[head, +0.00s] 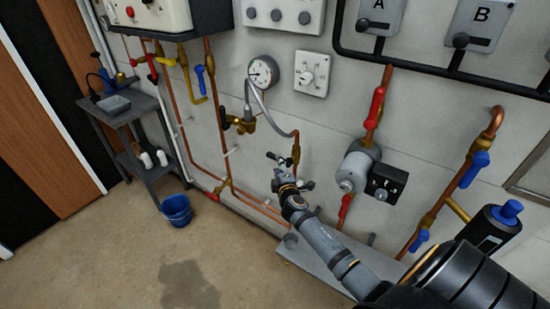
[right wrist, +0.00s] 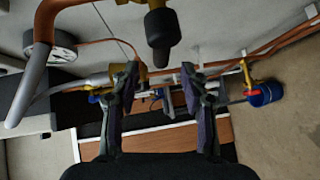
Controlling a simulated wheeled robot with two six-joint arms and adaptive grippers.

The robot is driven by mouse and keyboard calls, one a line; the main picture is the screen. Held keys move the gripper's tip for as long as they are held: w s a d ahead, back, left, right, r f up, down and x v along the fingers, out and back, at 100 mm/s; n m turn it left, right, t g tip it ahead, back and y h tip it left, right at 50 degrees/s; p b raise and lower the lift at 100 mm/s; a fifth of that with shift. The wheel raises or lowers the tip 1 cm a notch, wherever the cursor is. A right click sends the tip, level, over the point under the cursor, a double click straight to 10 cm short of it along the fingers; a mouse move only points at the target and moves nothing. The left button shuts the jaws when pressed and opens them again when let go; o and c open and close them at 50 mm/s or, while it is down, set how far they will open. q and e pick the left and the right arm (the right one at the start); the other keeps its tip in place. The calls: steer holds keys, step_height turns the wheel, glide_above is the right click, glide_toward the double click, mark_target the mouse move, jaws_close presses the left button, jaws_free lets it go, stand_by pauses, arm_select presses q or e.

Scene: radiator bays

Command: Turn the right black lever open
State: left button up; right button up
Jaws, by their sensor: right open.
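A black lever (right wrist: 160,35) with a thick dark grip hangs large in the right wrist view, beside the copper pipe and a brass fitting. It lies above the gap between my fingers, not between them as far as I can tell. In the head view the brass valve (head: 296,152) at the right end of the braided hose (head: 270,124) is partly hidden by my gripper, and its lever cannot be made out. My right gripper (head: 290,168) is open and empty close to that valve; its two fingers also show in the right wrist view (right wrist: 161,78). My left gripper is out of view.
Left of my gripper are a gauge (head: 263,72) and a brass valve (head: 241,123) with a dark handle. A grey pump (head: 357,170) and red lever (head: 375,108) are to the right. A blue bucket (head: 176,210) stands on open floor at left.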

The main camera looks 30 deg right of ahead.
steer(key=x, duration=0.7)
steer(key=shift+w+b, duration=0.1)
steer(key=shift+b, duration=0.25)
steer(key=shift+f, duration=0.1)
jaws_close()
